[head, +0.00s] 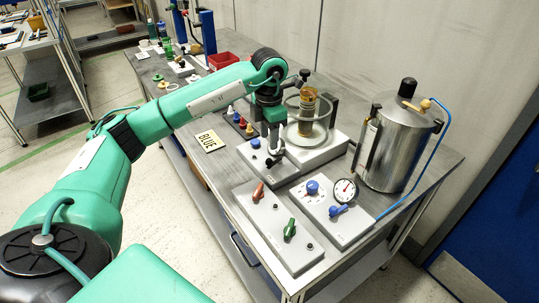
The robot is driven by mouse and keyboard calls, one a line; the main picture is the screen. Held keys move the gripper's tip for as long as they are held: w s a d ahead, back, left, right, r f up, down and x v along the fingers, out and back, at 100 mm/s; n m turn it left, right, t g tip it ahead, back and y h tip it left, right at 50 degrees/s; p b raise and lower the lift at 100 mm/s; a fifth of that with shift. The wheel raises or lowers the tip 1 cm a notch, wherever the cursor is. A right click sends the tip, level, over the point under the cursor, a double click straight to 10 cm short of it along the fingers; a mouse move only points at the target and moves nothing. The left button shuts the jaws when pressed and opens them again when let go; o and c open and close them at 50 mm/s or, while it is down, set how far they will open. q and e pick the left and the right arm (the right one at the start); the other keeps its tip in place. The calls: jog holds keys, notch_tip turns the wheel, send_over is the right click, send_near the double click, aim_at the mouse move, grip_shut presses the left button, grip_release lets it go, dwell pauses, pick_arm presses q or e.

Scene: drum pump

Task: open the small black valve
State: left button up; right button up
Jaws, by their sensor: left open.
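A blue knob (255,143) is on the same plate, to the left. The clear vessel (318,117) holds a brown cylinder (307,103). My right gripper is out of view.
In front is a grey panel with a red lever (258,191) and a green lever (290,229). Beside it is a panel with a gauge (345,190) and blue knobs. A steel drum (398,142) stands at right. A "BLUE" sign (210,141) lies left of the plate.

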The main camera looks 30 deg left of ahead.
aim_at(269, 159)
pick_arm(q)
notch_tip(269, 159, down, 8)
jog(key=shift+r+p, duration=0.1)
jog(key=shift+p, duration=0.4)
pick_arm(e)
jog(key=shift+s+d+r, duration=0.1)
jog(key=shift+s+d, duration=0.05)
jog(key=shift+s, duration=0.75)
pick_arm(q)
jog(key=shift+c, duration=0.2)
